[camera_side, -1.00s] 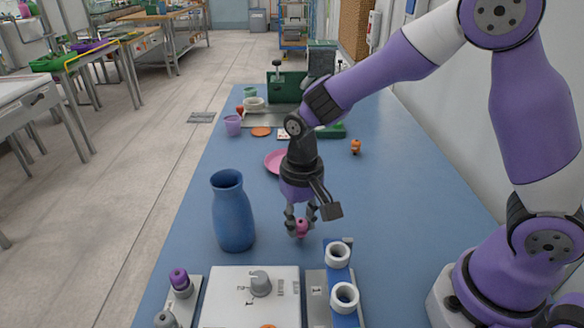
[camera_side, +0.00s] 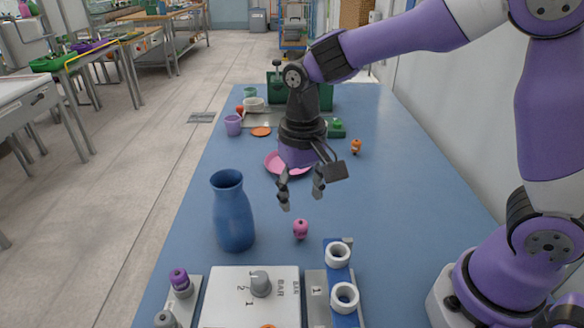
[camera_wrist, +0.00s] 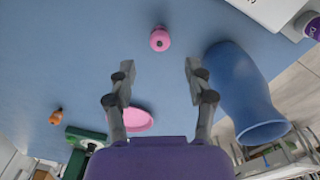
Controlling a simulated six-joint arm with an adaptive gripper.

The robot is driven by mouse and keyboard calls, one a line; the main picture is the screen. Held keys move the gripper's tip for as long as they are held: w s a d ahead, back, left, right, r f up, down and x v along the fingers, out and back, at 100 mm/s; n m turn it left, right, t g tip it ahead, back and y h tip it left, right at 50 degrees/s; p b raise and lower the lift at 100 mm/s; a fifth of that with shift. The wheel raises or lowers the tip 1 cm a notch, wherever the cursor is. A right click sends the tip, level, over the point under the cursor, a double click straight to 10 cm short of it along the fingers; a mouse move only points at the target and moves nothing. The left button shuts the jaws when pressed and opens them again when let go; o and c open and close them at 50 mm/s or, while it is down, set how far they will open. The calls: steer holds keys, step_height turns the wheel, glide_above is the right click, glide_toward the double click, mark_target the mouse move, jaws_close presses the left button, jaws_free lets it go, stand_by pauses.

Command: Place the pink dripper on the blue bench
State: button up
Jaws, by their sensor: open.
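The pink dripper (camera_side: 300,229) stands upright on the blue bench (camera_side: 400,200), to the right of the blue vase. It also shows in the wrist view (camera_wrist: 160,39), beyond my fingertips and apart from them. My gripper (camera_side: 301,200) is open and empty, held above the dripper with clear space between them. Its two spread fingers also show in the wrist view (camera_wrist: 158,80).
A blue vase (camera_side: 233,212) stands left of the dripper. In front are a white dial panel (camera_side: 225,300) and a rack with white rings (camera_side: 338,253). A pink plate (camera_side: 272,163) and an orange figure (camera_side: 356,147) lie farther back. The bench's right side is clear.

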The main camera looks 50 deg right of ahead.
mark_target(300, 223)
steer(key=s+d+r+n+t, duration=0.1)
steer(key=s+d+r+t, duration=0.2)
steer(key=r, duration=0.6)
steer(key=s+d+n+t, duration=0.2)
steer(key=s+d, duration=0.1)
steer(key=s, duration=0.4)
steer(key=shift+d+f+n+t, duration=0.2)
steer(key=shift+f+n+t, duration=0.1)
steer(key=shift+f, duration=0.05)
